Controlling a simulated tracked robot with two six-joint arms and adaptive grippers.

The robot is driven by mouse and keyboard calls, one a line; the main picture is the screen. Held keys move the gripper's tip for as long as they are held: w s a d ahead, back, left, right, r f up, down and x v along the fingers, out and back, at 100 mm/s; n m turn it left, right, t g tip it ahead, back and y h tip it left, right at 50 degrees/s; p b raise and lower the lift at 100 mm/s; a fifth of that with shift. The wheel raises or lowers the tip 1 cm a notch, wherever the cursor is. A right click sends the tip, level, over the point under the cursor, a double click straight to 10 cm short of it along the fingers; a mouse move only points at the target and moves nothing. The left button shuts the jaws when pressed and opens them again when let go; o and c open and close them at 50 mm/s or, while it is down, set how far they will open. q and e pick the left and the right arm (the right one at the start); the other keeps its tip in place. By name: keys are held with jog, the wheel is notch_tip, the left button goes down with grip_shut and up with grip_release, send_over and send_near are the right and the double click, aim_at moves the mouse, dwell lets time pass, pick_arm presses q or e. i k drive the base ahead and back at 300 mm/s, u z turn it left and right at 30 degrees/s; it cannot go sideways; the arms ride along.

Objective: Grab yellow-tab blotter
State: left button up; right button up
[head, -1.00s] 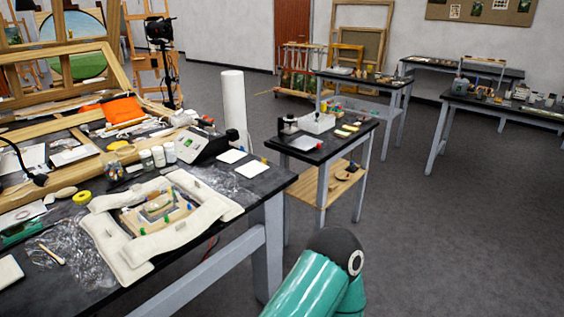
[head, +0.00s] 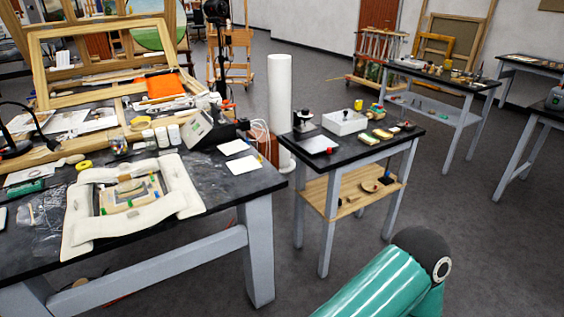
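Two flat white blotter-like cards lie near the right end of the large black-topped table. A small yellowish tab shows by the right edge of the nearer card (head: 243,164). The farther card (head: 233,147) lies just behind it, with a small blue spot beyond it. The tabs are too small to match to the cards with certainty. Neither gripper is in view. Only a teal link of one of my arms shows at the bottom right, and nothing touches the cards.
A padded white surround (head: 187,185) holds a framed gilt piece (head: 130,193) left of the cards. A grey device (head: 205,130) stands behind them. A smaller side table (head: 372,148) with a white tray (head: 344,122) stands to the right, beside a tall white roll (head: 280,95). Open floor lies in front.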

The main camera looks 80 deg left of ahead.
aim_at(242, 166)
jog(key=z, duration=0.4)
jog(key=i, duration=0.45)
jog(key=u, duration=1.7)
jog(key=i, duration=0.2)
jog(key=u, duration=2.1)
jog(key=k, duration=0.6)
jog(key=u, duration=0.35)
jog(key=i, duration=1.65)
jog(key=z, duration=0.3)
